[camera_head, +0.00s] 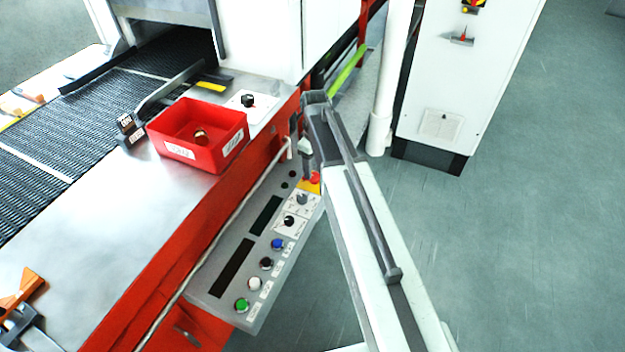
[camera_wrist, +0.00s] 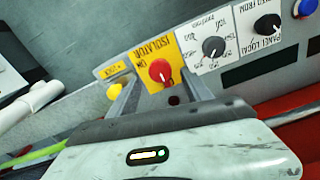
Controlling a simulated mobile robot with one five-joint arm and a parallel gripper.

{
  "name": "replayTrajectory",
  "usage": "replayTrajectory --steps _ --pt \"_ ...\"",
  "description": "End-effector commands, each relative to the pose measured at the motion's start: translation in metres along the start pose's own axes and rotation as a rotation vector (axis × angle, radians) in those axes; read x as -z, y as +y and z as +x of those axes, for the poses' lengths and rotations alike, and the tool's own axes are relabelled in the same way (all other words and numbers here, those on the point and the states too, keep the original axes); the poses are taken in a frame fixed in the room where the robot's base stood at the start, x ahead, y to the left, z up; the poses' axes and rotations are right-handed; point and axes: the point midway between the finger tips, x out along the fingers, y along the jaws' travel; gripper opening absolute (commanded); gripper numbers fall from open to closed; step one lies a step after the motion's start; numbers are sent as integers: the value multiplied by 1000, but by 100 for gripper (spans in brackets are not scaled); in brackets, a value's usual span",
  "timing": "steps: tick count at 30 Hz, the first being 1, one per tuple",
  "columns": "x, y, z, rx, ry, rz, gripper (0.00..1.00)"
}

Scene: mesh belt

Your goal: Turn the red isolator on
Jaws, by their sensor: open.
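The red isolator knob (camera_wrist: 160,71) sits on a yellow plate (camera_wrist: 156,51) lettered ISOLATOR, upside down in the wrist view. In the head view the knob (camera_head: 315,178) shows at the far end of the control panel, partly behind my gripper (camera_head: 301,156). In the wrist view my gripper (camera_wrist: 161,80) is open, with one finger to each side of the knob in the picture. I cannot tell whether either finger touches it. The knob's mark appears to lie off the ON lettering, but its exact setting is unclear.
Black knobs (camera_wrist: 213,47) and a blue button (camera_wrist: 305,8) are beside the isolator. A yellow knob (camera_wrist: 115,90) is close to one finger. A red bin (camera_head: 197,165) stands on the machine top by the mesh belt (camera_head: 130,85). A white cabinet (camera_head: 445,90) stands behind; floor at right is clear.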

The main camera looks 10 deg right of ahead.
Motion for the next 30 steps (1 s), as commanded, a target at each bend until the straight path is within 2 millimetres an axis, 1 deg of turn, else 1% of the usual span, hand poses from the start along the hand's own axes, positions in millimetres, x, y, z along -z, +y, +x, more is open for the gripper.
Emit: replayTrajectory --steps 1,4,7,14,15,17,18,21,22,30 --pt "0 0 19 0 0 0 57" --pt "0 0 33 0 0 0 57" --pt "0 0 38 0 0 0 57" --pt "0 -1 36 0 0 0 57" --pt "1 -1 36 0 0 -1 52" --pt "1 -1 36 0 0 -1 35" --pt "1 -1 36 0 0 -1 24" --pt "1 -1 36 -1 0 -1 0" --pt "6 -6 36 -1 0 -5 0" --pt "2 -2 36 -1 2 31 0"
